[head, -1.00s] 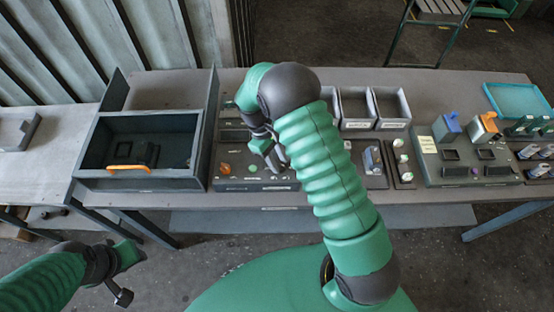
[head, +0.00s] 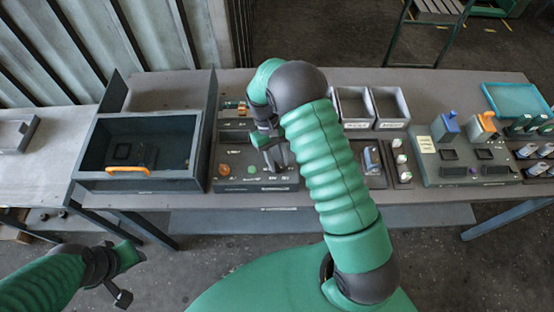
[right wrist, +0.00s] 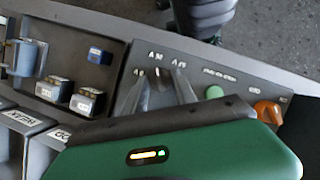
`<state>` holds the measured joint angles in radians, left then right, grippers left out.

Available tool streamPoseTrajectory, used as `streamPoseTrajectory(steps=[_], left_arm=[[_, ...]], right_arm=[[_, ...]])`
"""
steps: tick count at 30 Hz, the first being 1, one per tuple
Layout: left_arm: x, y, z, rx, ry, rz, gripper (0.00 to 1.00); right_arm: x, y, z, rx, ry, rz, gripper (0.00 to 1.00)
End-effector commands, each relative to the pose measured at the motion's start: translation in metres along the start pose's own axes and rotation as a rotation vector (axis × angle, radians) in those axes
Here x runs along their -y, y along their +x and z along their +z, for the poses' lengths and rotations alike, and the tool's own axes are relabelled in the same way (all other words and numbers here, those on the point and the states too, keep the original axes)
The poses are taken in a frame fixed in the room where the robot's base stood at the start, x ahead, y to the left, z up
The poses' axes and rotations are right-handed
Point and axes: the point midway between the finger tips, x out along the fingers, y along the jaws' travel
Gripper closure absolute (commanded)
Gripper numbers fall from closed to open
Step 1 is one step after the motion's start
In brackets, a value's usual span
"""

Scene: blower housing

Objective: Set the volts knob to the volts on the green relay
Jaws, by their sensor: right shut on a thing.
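My right gripper (right wrist: 158,92) is down at the front of a dark control panel (head: 230,185). Its two grey fingers are closed around a small dark knob that is mostly hidden between them. Markings stand around the knob in the right wrist view, too blurred to read; I take it for the volts knob. Two dark green blocks, possibly relays (head: 517,127), stand at the far right in the head view; their print is unreadable. My left gripper (head: 122,275) hangs at lower left, away from the table, its jaws unclear.
On the panel, a green button (right wrist: 214,92) and an orange knob (right wrist: 268,112) sit beside the gripper. An open drawer box (head: 190,184) with an orange handle stands left. Grey bins (head: 390,124), a relay board (head: 432,178) and a teal tray (head: 487,93) are to the right.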

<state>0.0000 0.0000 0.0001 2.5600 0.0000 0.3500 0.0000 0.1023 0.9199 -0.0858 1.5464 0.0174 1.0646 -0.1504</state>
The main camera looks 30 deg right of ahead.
Motion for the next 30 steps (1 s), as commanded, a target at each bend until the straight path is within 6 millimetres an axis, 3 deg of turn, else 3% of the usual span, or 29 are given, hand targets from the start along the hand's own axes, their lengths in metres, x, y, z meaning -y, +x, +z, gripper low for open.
streamPoseTrajectory(steps=[6,7,11,23,26,30], left_arm=[[0.000,0.000,0.000,0.000,0.000,0.000,0.64],[0.000,0.000,0.000,0.000,0.000,0.000,0.64],[0.000,0.000,0.000,0.000,0.000,0.000,0.64],[0.000,0.003,0.001,0.000,0.000,0.000,0.64],[0.000,0.009,0.002,0.000,0.000,0.000,0.64],[0.000,0.018,0.004,0.000,0.000,0.000,0.64]], right_arm=[[-0.001,-0.002,0.000,-0.002,0.000,0.003,1.00],[-0.001,-0.002,0.000,-0.002,0.000,0.003,0.64],[-0.001,-0.001,0.000,-0.001,-0.001,0.002,0.47],[0.000,-0.007,-0.002,-0.001,-0.002,0.001,0.46],[0.000,-0.025,-0.003,-0.005,-0.002,0.001,0.46],[-0.001,-0.065,-0.004,-0.007,-0.002,0.002,0.46]])
